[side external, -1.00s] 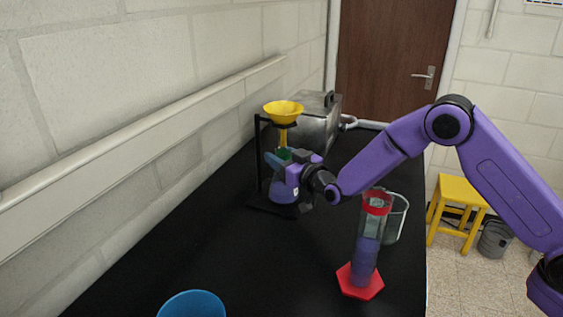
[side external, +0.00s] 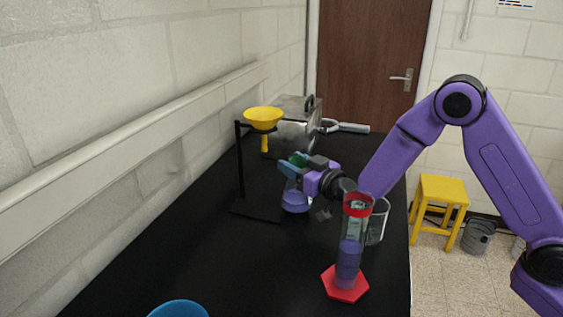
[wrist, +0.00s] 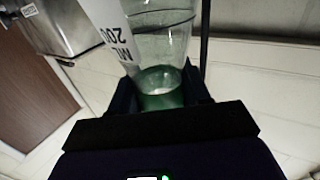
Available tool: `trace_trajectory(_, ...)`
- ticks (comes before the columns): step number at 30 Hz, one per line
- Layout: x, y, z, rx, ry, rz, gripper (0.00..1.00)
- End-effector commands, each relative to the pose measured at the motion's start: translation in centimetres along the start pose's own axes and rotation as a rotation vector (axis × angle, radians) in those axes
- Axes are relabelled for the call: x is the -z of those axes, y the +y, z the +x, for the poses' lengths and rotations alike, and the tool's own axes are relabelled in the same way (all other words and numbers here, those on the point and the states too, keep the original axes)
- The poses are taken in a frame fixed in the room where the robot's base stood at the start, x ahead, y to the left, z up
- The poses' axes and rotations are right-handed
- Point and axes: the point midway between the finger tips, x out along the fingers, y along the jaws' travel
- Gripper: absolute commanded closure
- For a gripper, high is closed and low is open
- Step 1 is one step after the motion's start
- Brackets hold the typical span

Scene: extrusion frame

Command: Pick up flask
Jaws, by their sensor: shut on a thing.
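The flask (side external: 294,201) holds purple liquid in its lower part, and its neck is partly hidden by my gripper. My gripper (side external: 298,167) is shut on the flask's neck, just right of the funnel stand (side external: 241,165). The wrist view shows the clear glass flask (wrist: 160,45), with a green neck and a white label with printed letters, between my fingers (wrist: 160,95). The flask appears roughly upright in the side view. I cannot tell how far its bottom is above the table.
A yellow funnel (side external: 263,118) sits on the stand. A tall cylinder with a red base (side external: 345,286) stands in front, with a clear beaker (side external: 378,225) close behind. A metal box (side external: 300,130) is at the back, and a blue container (side external: 180,309) at the near edge.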

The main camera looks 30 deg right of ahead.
Motion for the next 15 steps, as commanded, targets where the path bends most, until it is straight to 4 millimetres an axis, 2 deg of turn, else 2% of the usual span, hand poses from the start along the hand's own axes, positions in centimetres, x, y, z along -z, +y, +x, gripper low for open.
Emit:
trace_trajectory(12,0.0,2.4,-4.0,-0.002,0.002,0.000,1.00)
trace_trajectory(15,1.3,2.4,-3.9,-0.002,0.008,0.002,1.00)
